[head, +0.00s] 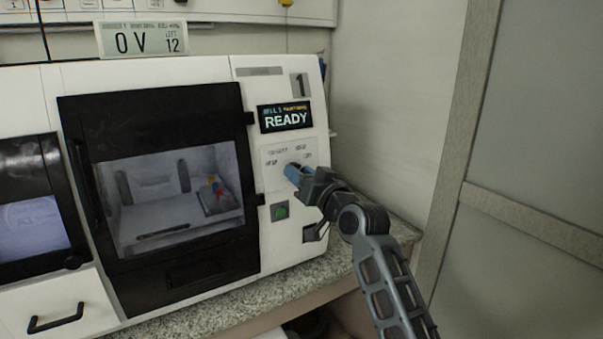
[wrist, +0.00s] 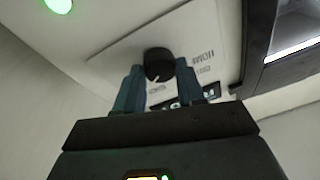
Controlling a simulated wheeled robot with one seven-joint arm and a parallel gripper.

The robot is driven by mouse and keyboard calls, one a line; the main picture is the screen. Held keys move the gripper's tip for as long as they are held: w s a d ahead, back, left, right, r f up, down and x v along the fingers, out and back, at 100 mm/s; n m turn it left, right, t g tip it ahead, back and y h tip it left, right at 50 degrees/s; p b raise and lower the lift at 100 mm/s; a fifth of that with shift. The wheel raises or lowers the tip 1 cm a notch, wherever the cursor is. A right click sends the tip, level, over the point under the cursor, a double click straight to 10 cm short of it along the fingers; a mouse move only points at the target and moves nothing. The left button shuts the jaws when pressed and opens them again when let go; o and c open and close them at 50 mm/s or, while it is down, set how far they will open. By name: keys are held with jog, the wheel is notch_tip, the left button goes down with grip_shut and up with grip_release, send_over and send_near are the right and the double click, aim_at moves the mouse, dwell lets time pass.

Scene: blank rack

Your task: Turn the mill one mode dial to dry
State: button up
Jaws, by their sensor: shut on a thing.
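The mill one (head: 245,230) is a white machine with a large black-framed window and a "1" plate. Its display (head: 286,117) reads READY. The mode dial is a round black knob (wrist: 158,64) with a pale pointer mark, set in a light label panel (head: 277,161). My gripper (wrist: 158,80) is at the dial, one blue-grey finger on each side of it, shut on it. In the head view my gripper (head: 294,172) covers most of the dial.
A green button (head: 279,211) sits below the dial panel. A black-screened machine (head: 35,215) stands at the left. The granite counter (head: 345,253) has a little free room to the right of mill one. A pale wall and door frame (head: 445,170) stand at the right.

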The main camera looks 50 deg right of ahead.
jog(key=o, duration=1)
jog(key=shift+o, duration=0.2)
jog(key=b+v, duration=0.1)
jog(key=v, duration=0.6)
jog(key=shift+s+b, duration=0.35)
jog(key=shift+a, duration=0.1)
